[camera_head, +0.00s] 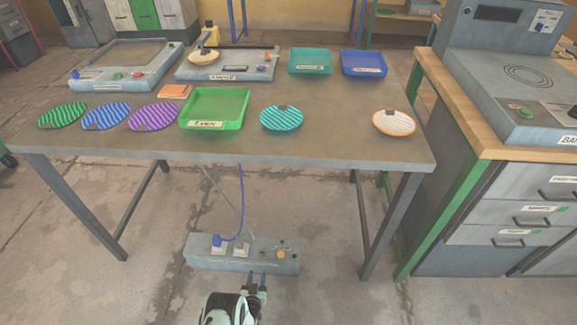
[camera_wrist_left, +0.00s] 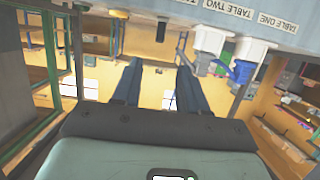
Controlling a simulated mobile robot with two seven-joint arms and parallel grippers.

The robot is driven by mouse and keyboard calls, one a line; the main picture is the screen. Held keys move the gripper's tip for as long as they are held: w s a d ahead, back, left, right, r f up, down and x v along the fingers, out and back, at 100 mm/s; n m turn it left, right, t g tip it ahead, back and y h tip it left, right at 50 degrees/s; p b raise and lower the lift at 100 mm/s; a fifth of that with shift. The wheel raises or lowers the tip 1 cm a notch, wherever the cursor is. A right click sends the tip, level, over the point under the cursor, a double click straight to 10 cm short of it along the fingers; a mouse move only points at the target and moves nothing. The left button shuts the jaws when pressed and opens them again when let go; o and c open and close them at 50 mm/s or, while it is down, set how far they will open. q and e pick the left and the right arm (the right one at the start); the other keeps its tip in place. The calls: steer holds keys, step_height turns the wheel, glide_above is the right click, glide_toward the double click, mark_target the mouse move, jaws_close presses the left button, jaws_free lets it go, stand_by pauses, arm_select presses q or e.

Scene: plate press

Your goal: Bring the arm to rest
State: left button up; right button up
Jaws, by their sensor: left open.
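My left gripper (camera_head: 257,279) is at the bottom middle of the head view, low in front of the table. Its two dark fingers are apart and hold nothing. It points at the front of a grey power box (camera_head: 270,263) on the floor under the table edge. In the left wrist view the open fingers (camera_wrist_left: 158,70) stand apart with empty space between them. The power box (camera_wrist_left: 290,28) runs along the top there, labelled TABLE ONE and TABLE TWO. The gripper appears clear of it, though the exact gap cannot be told. My right gripper is out of view.
A long table (camera_head: 330,145) stands ahead, with striped discs, trays and grey machines on it. A blue cable (camera_head: 242,195) rises from a plug on the power box. A wooden-topped drawer cabinet (camera_head: 500,205) stands at right. Open floor (camera_head: 100,290) lies at lower left.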

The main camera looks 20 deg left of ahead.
arm_select(q)
steer(key=s+d+r+n+g+h+p, duration=0.3)
steer(key=s+r+g+p, duration=0.6)
steer(key=s+r+p, duration=0.9)
steer(key=s+d+r+g+h+p, duration=0.2)
steer(key=s+d+r+g+p, duration=0.1)
steer(key=s+r, duration=0.5)
steer(key=s+d+r+m+g+h+p, duration=0.1)
steer(key=s+d+r+g+p, duration=0.2)
steer(key=r, duration=0.9)
steer(key=s+d+p, duration=0.3)
steer(key=s+d, duration=0.2)
steer(key=shift+s+m+h, duration=0.3)
steer(key=shift+s+h, duration=0.05)
steer(key=shift+h, duration=0.05)
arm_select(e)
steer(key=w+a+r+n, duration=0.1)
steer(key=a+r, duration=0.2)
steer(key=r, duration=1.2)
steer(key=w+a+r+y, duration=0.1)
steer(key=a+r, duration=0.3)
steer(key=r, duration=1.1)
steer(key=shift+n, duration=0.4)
